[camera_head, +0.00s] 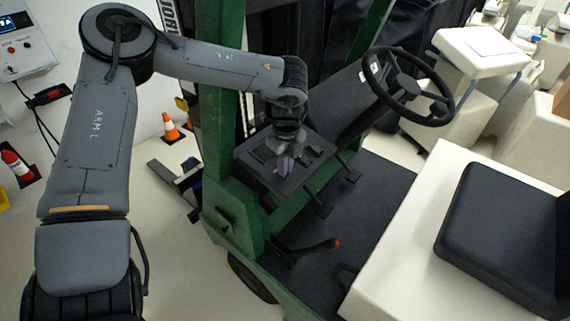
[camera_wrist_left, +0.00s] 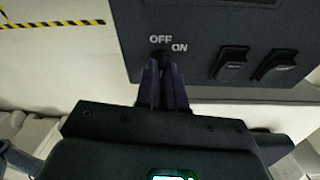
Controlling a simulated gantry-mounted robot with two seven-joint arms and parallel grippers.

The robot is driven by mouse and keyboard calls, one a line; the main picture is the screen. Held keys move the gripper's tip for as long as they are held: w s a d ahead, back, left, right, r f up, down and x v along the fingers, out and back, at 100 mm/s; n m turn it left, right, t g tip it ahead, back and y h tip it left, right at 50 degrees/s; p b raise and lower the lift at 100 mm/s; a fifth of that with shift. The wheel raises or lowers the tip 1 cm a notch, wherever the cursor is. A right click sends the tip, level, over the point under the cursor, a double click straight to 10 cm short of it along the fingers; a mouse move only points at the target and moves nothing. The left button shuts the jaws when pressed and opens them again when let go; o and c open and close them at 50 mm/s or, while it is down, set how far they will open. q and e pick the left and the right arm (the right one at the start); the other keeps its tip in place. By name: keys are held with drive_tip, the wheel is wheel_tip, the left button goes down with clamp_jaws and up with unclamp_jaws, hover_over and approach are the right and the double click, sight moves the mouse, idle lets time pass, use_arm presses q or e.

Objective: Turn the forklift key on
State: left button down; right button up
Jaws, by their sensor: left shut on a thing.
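The forklift's key switch sits on a dark control panel (camera_head: 311,171), which also fills the top of the left wrist view (camera_wrist_left: 215,30). White OFF and ON labels (camera_wrist_left: 168,43) are printed just above the key (camera_wrist_left: 162,57). My left gripper (camera_head: 285,164) is at the panel, and its purple fingers (camera_wrist_left: 163,85) are closed together on the key right below the labels. The fingers hide most of the key, so I cannot tell which way it is turned. My right gripper is in neither view.
Two black rocker switches (camera_wrist_left: 230,62) are to the right of the key. A steering wheel (camera_head: 408,86) stands right of the panel, with levers below. A black seat (camera_head: 500,235) is at the right. A green mast post (camera_head: 219,90) rises beside my left arm.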

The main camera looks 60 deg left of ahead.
use_arm(q)
drive_tip(key=m+g+p, duration=0.1)
drive_tip(key=m, duration=0.5)
drive_tip(key=shift+w+r, duration=0.1)
drive_tip(key=shift+w, duration=0.05)
drive_tip(key=m+g, duration=0.1)
drive_tip(key=m, duration=0.2)
drive_tip(key=shift+d+p, duration=0.1)
drive_tip(key=shift+p, duration=0.25)
drive_tip(key=shift+m+y, duration=0.3)
drive_tip(key=c, duration=1.2)
unclamp_jaws()
drive_tip(key=shift+c, duration=0.2)
